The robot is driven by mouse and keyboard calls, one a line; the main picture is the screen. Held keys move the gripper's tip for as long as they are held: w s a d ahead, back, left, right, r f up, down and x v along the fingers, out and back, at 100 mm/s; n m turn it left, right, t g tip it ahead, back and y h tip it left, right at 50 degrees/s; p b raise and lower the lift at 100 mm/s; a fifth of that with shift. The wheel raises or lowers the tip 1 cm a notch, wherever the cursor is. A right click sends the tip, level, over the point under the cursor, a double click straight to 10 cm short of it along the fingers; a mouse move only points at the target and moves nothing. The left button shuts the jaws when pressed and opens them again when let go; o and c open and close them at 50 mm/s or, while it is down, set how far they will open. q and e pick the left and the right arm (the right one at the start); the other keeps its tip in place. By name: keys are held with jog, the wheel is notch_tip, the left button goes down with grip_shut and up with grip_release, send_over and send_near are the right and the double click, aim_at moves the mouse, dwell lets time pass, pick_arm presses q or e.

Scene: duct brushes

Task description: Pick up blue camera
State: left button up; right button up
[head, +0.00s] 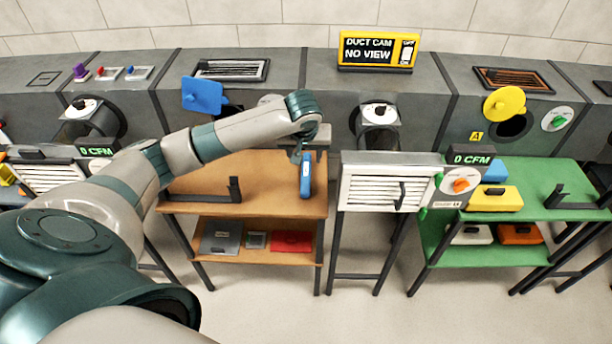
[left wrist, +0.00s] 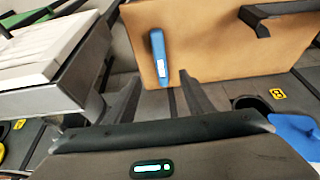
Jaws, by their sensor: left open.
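The blue camera (head: 305,177) is a slim blue stick-like body with a pale label, at the right edge of the orange-brown table. In the left wrist view the blue camera (left wrist: 158,58) shows just beyond the fingers, roughly in line with the gap between them. My left gripper (head: 308,148) is over the table's right back corner, close to the camera's upper end in the head view. In the left wrist view its fingers (left wrist: 157,92) are spread with nothing between them. My right gripper is not in view.
A black holder (head: 234,190) stands on the orange-brown table (head: 190,183). A white louvred unit (head: 385,188) stands close to the right. Behind are grey ducts, an open blue hatch cover (head: 202,95) and a yellow "NO VIEW" display (head: 377,49). A green table (head: 540,180) stands further right.

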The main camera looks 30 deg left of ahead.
pick_arm(q)
jog(key=p, duration=0.3)
send_over(306, 176)
jog(key=s+d, duration=0.1)
jog(key=s, duration=0.1)
notch_tip(306, 176, down, 11)
jog(key=shift+s+d+f, duration=0.1)
jog(key=shift+d, duration=0.05)
jog(key=shift+f, duration=0.1)
jog(key=shift+p+x, duration=0.4)
jog(key=shift+x, duration=2.15)
jog(key=shift+c, duration=0.5)
grip_shut()
